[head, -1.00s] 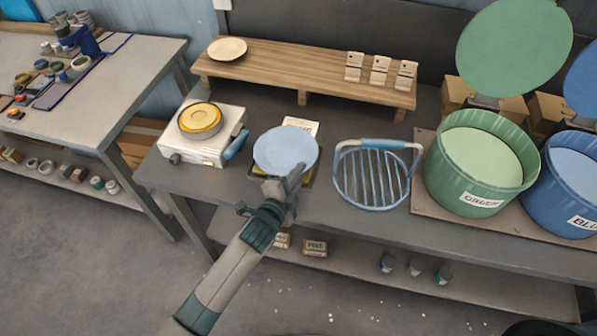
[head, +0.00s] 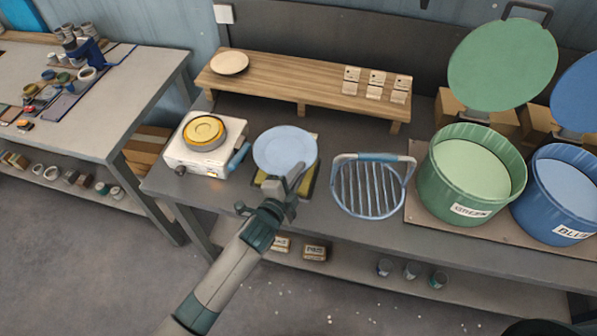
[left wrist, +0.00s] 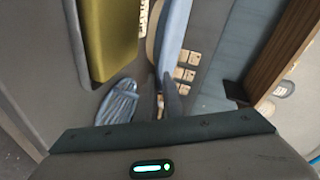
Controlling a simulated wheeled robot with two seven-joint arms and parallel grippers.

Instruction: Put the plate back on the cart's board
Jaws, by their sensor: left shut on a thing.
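A light blue round plate (head: 285,150) is held by its near edge in my left gripper (head: 293,181). It appears raised above the dark table, in front of the long wooden board (head: 300,87). In the left wrist view the plate (left wrist: 174,38) shows nearly edge-on, between the fingers of my left gripper (left wrist: 168,98). A cream plate (head: 230,62) lies at the board's left end, and several small cards (head: 375,83) stand at its right. A yellow pad (head: 309,178) is partly hidden below the blue plate. My right gripper is not in view.
A white burner with a yellow-topped item (head: 204,130) stands left of the plate. A blue wire rack (head: 370,187) is to the right, then open green (head: 470,178) and blue (head: 560,195) tubs. The board's middle is clear.

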